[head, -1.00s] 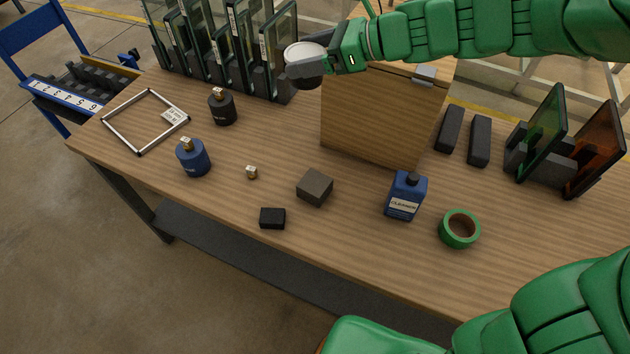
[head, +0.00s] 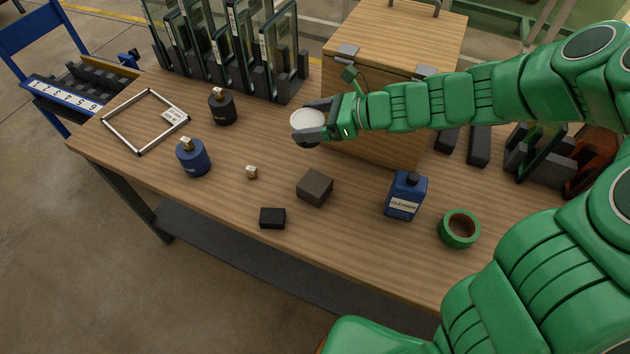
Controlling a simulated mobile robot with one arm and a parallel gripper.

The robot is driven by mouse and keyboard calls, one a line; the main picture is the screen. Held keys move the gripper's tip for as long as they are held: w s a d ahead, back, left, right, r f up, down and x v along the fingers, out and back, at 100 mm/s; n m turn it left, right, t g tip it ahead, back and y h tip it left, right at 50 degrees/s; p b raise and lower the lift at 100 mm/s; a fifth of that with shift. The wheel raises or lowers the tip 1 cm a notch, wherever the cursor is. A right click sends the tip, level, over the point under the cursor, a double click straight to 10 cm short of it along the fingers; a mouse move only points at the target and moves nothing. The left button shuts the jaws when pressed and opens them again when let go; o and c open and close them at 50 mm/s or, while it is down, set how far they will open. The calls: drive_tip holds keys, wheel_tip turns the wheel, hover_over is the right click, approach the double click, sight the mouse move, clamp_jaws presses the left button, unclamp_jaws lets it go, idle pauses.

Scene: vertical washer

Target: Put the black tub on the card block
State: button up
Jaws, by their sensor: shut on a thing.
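My gripper (head: 318,130) is shut on a round tub (head: 307,119) with a pale top and a dark side. It holds the tub above the table, in front of the wooden box's left side. The fingers hide part of the tub. A grey-brown block (head: 315,186), which looks like the card block, sits on the table nearer the front, below the gripper in the picture. Its top is bare. The tub is apart from it.
A small black block (head: 272,218), a tiny capped item (head: 251,172), a blue cleaner bottle (head: 406,196) and green tape (head: 459,229) stand around the block. The wooden box (head: 385,60) is behind my arm. Two bottles and a metal frame (head: 145,121) are left.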

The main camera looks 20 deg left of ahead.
hover_over(311, 170)
drive_tip(key=shift+f, duration=5.95)
drive_tip(key=o, duration=1)
drive_tip(key=shift+f, duration=0.1)
drive_tip(key=shift+v, duration=6.1)
